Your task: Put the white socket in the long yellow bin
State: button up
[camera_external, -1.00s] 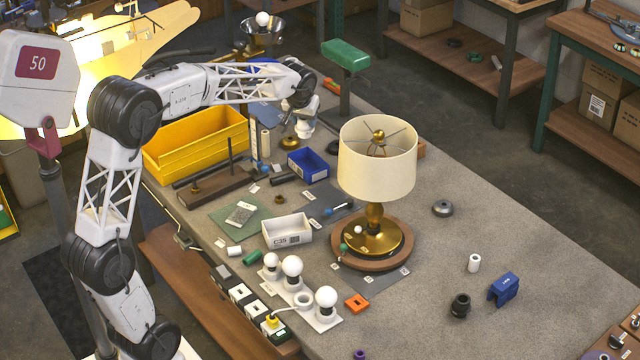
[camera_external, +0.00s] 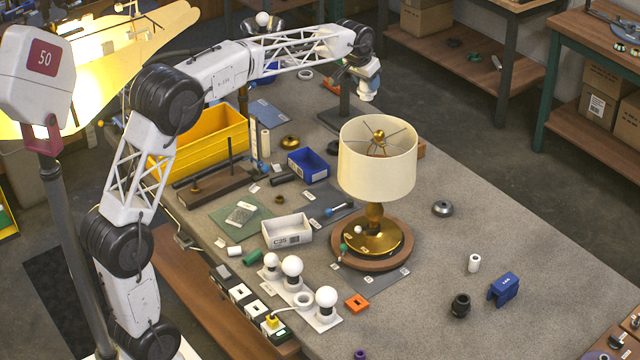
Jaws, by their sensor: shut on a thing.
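The long yellow bin (camera_external: 205,155) stands at the far left of the bench, open at the top and partly behind my arm. My gripper (camera_external: 369,97) is raised near the back edge of the bench, behind and above the lamp, well to the right of the bin. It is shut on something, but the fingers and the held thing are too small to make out. A small white cylinder (camera_external: 474,263) stands on the right of the bench. Another white cylinder (camera_external: 235,251) lies at the left front. I cannot tell which white part is the socket.
The lamp (camera_external: 377,165) with a cream shade stands mid-bench. A dark post (camera_external: 345,100) is close to my gripper. A blue bin (camera_external: 308,166), a white bin (camera_external: 287,231) and bulbs on a white strip (camera_external: 300,297) crowd the left side.

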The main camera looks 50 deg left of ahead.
jog(key=s+a+f+n, duration=0.1)
jog(key=s+a+f, duration=0.4)
jog(key=a, duration=0.6)
jog(key=s+a+f+n+y, duration=0.1)
jog(key=s+a+f, duration=0.35)
jog(key=a, duration=0.75)
jog(key=s+a+f+n, duration=0.1)
jog(key=s+a+f, duration=0.2)
jog(key=a+f, duration=0.6)
jog(key=s+a+f+n, duration=0.1)
jog(key=s+a+f, duration=0.4)
jog(key=s+a, duration=0.3)
jog(key=s+a+f+n+g+y, duration=0.1)
jog(key=s+a+f+n, duration=0.1)
jog(key=s+a+f, duration=0.3)
jog(key=s+a+f+n, duration=0.1)
jog(key=s+a+f, duration=0.4)
jog(key=s+a, duration=0.7)
jog(key=shift+s+a+f+y, duration=0.2)
jog(key=shift+s+a+y, duration=0.1)
jog(key=shift+s, duration=1.4)
jog(key=shift+f, duration=0.1)
jog(key=shift+f, duration=2.4)
jog(key=shift+f, duration=0.15)
